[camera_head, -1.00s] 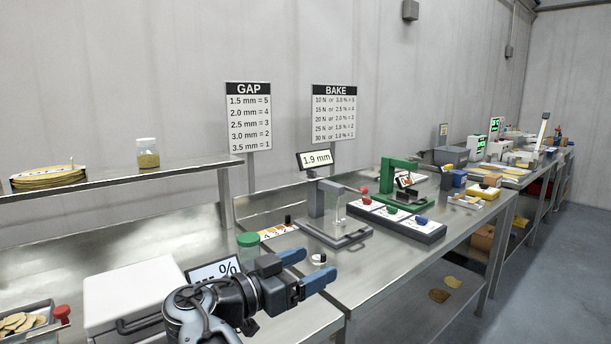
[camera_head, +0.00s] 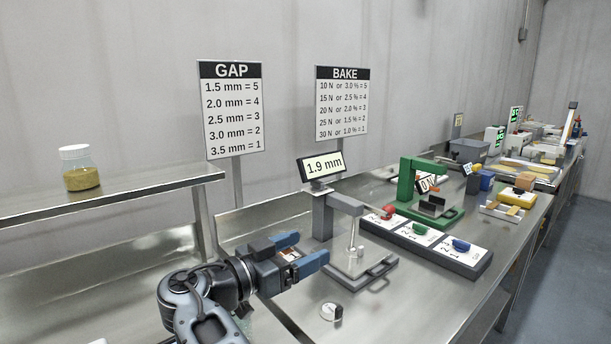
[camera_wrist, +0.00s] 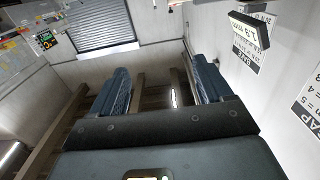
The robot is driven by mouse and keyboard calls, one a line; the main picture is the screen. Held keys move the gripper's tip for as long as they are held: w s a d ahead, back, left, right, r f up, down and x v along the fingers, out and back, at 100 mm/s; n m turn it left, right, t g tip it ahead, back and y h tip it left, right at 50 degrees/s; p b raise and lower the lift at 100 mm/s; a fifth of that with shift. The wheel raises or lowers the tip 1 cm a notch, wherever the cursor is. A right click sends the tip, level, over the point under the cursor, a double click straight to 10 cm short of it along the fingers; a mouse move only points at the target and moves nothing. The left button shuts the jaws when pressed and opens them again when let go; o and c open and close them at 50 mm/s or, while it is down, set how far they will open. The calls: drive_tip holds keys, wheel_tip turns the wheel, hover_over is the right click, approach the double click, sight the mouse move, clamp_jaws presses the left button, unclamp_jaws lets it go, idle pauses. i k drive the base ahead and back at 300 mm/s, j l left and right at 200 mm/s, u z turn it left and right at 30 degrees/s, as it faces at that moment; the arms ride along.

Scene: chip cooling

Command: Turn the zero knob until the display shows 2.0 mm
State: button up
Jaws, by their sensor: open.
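The display (camera_head: 321,167) reads 1.9 mm and stands on top of a grey gauge stand (camera_head: 324,213); it also shows tilted in the wrist view (camera_wrist: 248,32). A small round white-and-black piece (camera_head: 331,312), which looks like the zero knob, sits on the bench in front of the gauge. My gripper (camera_head: 307,248) is open and empty, with two blue fingers. It is raised above the bench, left of the gauge and up and left of the knob in the picture. The wrist view shows the spread fingers (camera_wrist: 163,78) with nothing between them; the knob is not seen there.
The gauge's plate with a handle (camera_head: 362,268) lies right of the knob. A shelf with a jar (camera_head: 81,170) is at left. Bench around the knob is clear.

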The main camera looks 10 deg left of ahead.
sight(318, 186)
drive_tip(key=i+j, duration=0.25)
drive_tip(key=i, duration=0.2)
drive_tip(key=i+j, duration=0.25)
drive_tip(key=i, duration=0.2)
